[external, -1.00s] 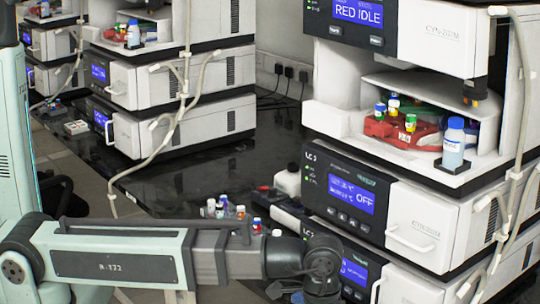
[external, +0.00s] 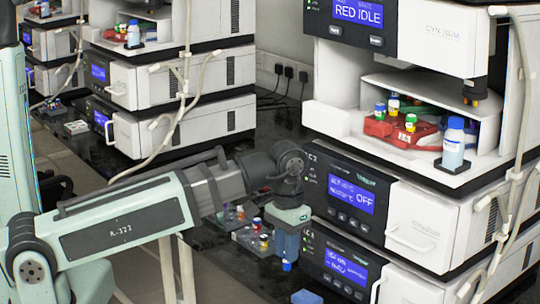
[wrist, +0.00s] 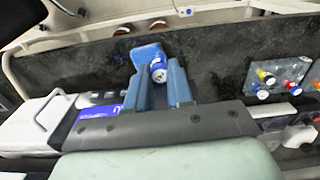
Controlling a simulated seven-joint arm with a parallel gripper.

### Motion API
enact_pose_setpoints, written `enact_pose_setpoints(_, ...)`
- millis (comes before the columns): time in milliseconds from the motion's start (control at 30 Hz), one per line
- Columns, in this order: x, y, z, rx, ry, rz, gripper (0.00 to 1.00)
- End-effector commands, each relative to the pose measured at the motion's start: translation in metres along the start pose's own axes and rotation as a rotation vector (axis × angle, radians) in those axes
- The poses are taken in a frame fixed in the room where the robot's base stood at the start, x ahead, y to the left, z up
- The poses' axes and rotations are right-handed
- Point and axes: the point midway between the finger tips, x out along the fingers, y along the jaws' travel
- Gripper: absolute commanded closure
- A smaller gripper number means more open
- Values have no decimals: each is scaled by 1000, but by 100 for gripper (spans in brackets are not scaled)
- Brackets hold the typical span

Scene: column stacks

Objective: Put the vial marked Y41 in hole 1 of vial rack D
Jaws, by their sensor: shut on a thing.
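My gripper (external: 287,247) points down in front of the lower right machine, its blue fingers closed. It is shut on a vial with a blue cap (wrist: 158,72), which sits between the fingertips in the wrist view. In the external view only a blue end of the vial (external: 287,266) shows below the fingers. I cannot read its mark. A red rack (external: 378,128) with several vials stands in the open bay of the right machine. A clear rack (wrist: 280,75) with several capped vials lies on the bench, right in the wrist view. No rack letter or hole number is legible.
A blue block (external: 306,297) lies on the bench below my gripper. A blue-capped bottle (external: 454,145) stands at the right of the bay. White machine fronts and a door handle (external: 411,241) are close on the right.

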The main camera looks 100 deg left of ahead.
Motion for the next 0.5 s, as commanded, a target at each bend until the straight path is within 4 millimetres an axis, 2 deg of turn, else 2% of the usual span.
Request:
enact_pose_setpoints(33,-5,-14,-7,-37,1,1,100)
enact_pose_setpoints(200,-16,-52,-23,-130,0,0,100)
enact_pose_setpoints(500,-21,-122,-54,-236,-1,0,100)
